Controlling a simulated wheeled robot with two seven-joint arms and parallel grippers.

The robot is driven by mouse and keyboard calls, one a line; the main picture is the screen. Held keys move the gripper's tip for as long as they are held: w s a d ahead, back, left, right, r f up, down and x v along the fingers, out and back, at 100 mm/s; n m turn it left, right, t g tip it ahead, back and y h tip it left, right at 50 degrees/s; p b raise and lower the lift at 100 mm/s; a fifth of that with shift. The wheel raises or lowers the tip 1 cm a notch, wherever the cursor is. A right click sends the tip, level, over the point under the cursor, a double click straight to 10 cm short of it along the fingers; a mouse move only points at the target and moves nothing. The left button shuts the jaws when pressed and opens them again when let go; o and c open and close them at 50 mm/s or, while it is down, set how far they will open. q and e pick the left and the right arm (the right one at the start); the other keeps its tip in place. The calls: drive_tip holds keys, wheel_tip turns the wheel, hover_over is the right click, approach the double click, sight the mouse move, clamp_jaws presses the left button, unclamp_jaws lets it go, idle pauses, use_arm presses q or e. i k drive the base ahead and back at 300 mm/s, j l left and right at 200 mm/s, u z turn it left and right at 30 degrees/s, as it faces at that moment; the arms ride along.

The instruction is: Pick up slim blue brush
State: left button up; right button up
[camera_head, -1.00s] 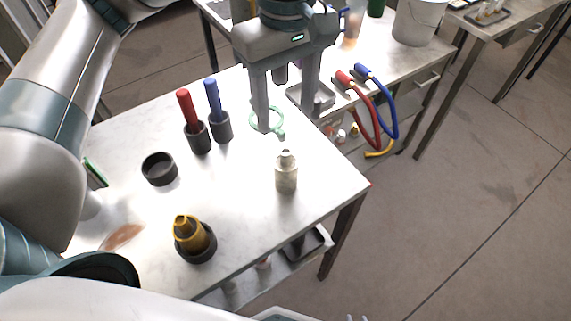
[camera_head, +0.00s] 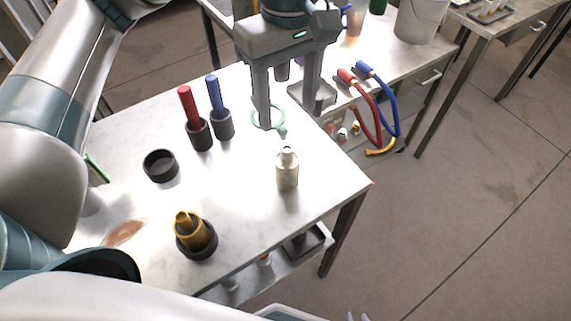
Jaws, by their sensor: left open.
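The slim blue brush (camera_head: 213,92) stands upright in a dark grey cup (camera_head: 222,124) on the white table, left of the middle of the view. My left gripper (camera_head: 288,116) hangs from the top of the view, its two fingers pointing down and spread apart. It is empty, to the right of the blue brush and apart from it. The lower end of the brush is hidden inside the cup. My right gripper is not in view.
A red brush (camera_head: 187,104) stands in a cup (camera_head: 200,135) close left of the blue one. A green ring (camera_head: 281,132) lies near my gripper's left finger. A pale bottle (camera_head: 287,170), an empty dark cup (camera_head: 160,166) and a yellow-brown bottle (camera_head: 188,227) stand nearer. Red and blue hoses (camera_head: 371,112) hang at right.

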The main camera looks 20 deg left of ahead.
sight(212, 82)
drive_tip(key=k, duration=1.5)
